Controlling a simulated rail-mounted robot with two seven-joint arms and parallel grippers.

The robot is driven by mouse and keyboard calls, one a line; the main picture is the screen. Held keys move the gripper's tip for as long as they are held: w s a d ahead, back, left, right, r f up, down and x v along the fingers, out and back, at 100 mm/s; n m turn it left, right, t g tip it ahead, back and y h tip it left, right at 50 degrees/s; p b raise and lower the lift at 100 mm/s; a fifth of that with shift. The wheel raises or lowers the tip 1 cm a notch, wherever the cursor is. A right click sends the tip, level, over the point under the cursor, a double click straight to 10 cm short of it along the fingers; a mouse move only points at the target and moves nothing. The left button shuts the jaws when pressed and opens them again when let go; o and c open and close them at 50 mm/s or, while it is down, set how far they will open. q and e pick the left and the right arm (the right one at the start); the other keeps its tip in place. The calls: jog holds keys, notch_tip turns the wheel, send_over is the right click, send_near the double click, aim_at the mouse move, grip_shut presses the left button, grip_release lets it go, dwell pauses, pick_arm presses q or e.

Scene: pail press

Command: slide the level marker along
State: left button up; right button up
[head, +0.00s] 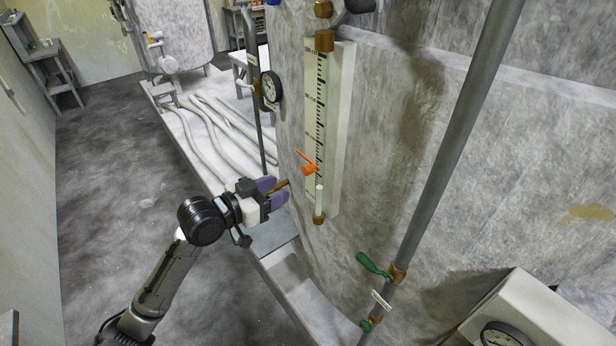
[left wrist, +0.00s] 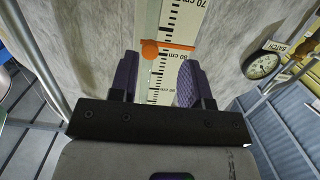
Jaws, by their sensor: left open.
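The orange level marker (head: 308,168) sits low on the white gauge scale (head: 338,130) beside the sight tube (head: 319,195) in the head view. My left gripper (head: 276,193) has its purple-padded fingers apart, a little left of and below the marker. In the left wrist view the marker (left wrist: 165,48) lies just beyond the open fingertips (left wrist: 157,72), near the 80 cm print. No contact is visible. My right gripper is not in view.
A grey pipe (head: 455,130) with a green valve lever (head: 374,266) runs right of the scale. A round dial (head: 271,86) hangs on a thinner pipe to the left. A grey box with a gauge (head: 520,310) is at lower right. The floor at left is clear.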

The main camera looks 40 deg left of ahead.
aim_at(304, 172)
pick_arm(q)
jog(key=shift+w+d+r+t+h, duration=0.1)
jog(key=shift+d+r+t+h, duration=0.1)
jog(key=shift+r+t, duration=0.3)
jog(key=shift+d+r+t+h, duration=0.1)
jog(key=shift+d+r+t, duration=0.15)
jog(key=shift+r, duration=0.3)
jog(key=x, duration=0.7)
jog(key=shift+w+b, duration=0.3)
jog(key=shift+s, duration=0.15)
jog(key=c, duration=0.7)
jog(key=shift+f+b, duration=0.85)
jog(key=shift+f, duration=0.7)
jog(key=shift+f+b, duration=0.95)
jog(key=shift+f, duration=0.8)
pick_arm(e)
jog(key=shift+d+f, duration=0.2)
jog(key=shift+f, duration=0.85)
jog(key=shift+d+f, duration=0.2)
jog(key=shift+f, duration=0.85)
pick_arm(q)
jog(key=o, duration=0.9)
jog(key=shift+r, duration=0.1)
jog(key=shift+o, duration=0.2)
